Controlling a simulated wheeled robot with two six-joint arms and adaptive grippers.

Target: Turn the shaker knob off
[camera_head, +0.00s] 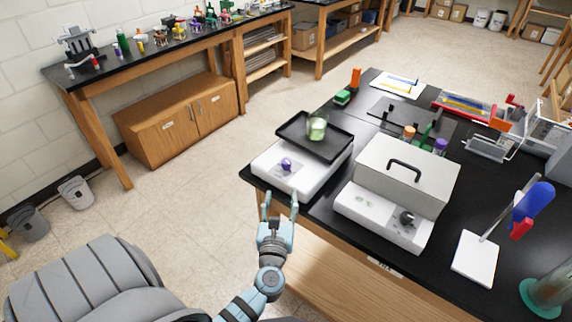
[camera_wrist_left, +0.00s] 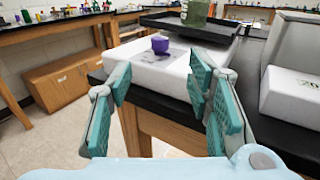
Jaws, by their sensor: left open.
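The shaker (camera_head: 277,175) is a white box with a dark tray (camera_head: 296,134) on top, at the near left corner of the black bench. A purple knob (camera_head: 286,164) sits on its front panel; the knob also shows in the left wrist view (camera_wrist_left: 160,44). A beaker with green liquid (camera_head: 316,128) stands on the tray. My left gripper (camera_head: 280,198) is open and empty, just in front of the shaker and short of the knob. In the left wrist view its fingers (camera_wrist_left: 160,90) stand apart, with the knob beyond them. My right gripper is not in view.
A white device with a grey lidded box (camera_head: 405,175) and a dark knob (camera_head: 407,218) stands right of the shaker. A stand with a white base (camera_head: 475,258) is further right. The black bench (camera_head: 325,203) has a wooden front edge near my gripper.

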